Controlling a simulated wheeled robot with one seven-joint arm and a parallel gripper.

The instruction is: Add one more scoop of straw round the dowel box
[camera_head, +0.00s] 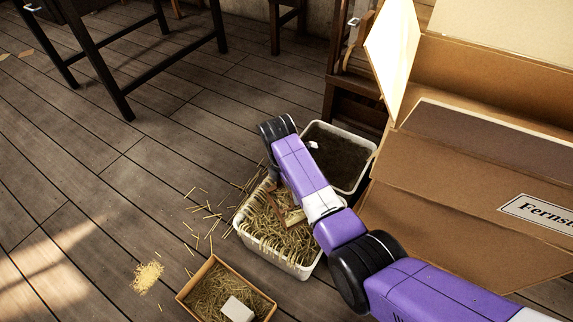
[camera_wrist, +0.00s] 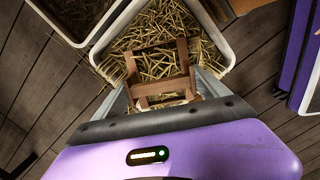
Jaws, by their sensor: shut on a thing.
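A white tub (camera_head: 239,226) full of straw (camera_head: 280,233) stands on the plank floor, and my arm reaches over it. I cannot tell how deep the scoop sits. A small open carton (camera_head: 192,300) in front of the tub holds straw and a white box (camera_head: 237,309), likely the dowel box, whose top is uncovered.
A second white bin (camera_head: 365,149) with dark contents stands behind the straw tub. A large cardboard box (camera_head: 440,195) labelled "Fernst…" fills the right. A small straw pile (camera_head: 147,277) and loose stalks lie on the floor. A dark-legged table (camera_head: 110,75) stands back left; the floor between is open.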

